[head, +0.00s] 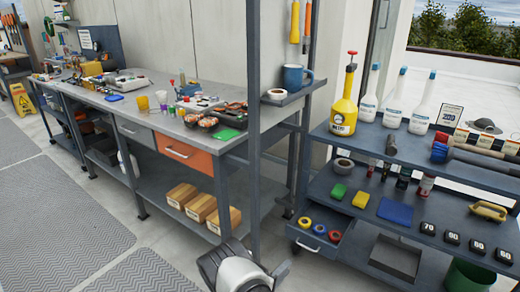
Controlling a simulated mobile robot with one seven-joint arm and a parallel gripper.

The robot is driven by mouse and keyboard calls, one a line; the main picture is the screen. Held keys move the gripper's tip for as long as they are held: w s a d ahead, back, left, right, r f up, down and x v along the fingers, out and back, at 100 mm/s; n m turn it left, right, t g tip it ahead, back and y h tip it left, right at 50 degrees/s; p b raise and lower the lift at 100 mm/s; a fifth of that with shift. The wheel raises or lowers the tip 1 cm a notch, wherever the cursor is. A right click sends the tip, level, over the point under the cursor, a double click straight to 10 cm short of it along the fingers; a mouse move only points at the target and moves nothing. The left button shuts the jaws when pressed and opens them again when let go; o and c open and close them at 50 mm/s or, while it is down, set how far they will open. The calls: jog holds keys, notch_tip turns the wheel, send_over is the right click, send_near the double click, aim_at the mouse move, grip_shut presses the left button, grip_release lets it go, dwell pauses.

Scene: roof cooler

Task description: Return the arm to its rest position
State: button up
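Part of my arm shows at the bottom centre of the head view, as a white and dark rounded link in front of the workbench legs. The rest of the arm is below the picture.
A long grey workbench (150,108) with an orange drawer (183,152) runs along the wall. A dark shelf unit (400,150) with bottles stands right, its lower drawer (320,235) pulled out. A grey post (254,120) rises near my arm. Floor on the left (60,215) is clear.

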jog(key=w+d+r+m+g+h, duration=0.1)
jog(key=d+r+m+g, duration=0.2)
jog(key=r, duration=0.6)
jog(key=d+r+m+g+h, duration=0.2)
jog(key=d+r+g, duration=0.1)
jog(key=r, duration=0.6)
jog(key=s+d+r+m+g+y, duration=0.15)
jog(key=s+r, duration=0.25)
jog(key=r, duration=0.4)
jog(key=s+d+r+m+g+y, duration=0.1)
jog(key=s+d+r+m+g, duration=0.2)
jog(key=r, duration=0.4)
jog(key=s+a+r+t+y, duration=0.1)
jog(key=s+a+r+y, duration=0.15)
jog(key=s+r, duration=0.45)
jog(key=s+a+r+t+y, duration=0.15)
jog(key=s+r+y, duration=0.3)
jog(key=s, duration=0.55)
jog(key=s+a+r+t+y, duration=0.1)
jog(key=s+a+r+y, duration=0.2)
jog(key=s+r, duration=0.4)
notch_tip(320, 180, up, 28)
jog(key=s+p, duration=0.1)
jog(key=p, duration=2.7)
jog(key=shift+s+a+f+m, duration=0.25)
jog(key=shift+s+a+m, duration=0.1)
jog(key=shift+d, duration=0.1)
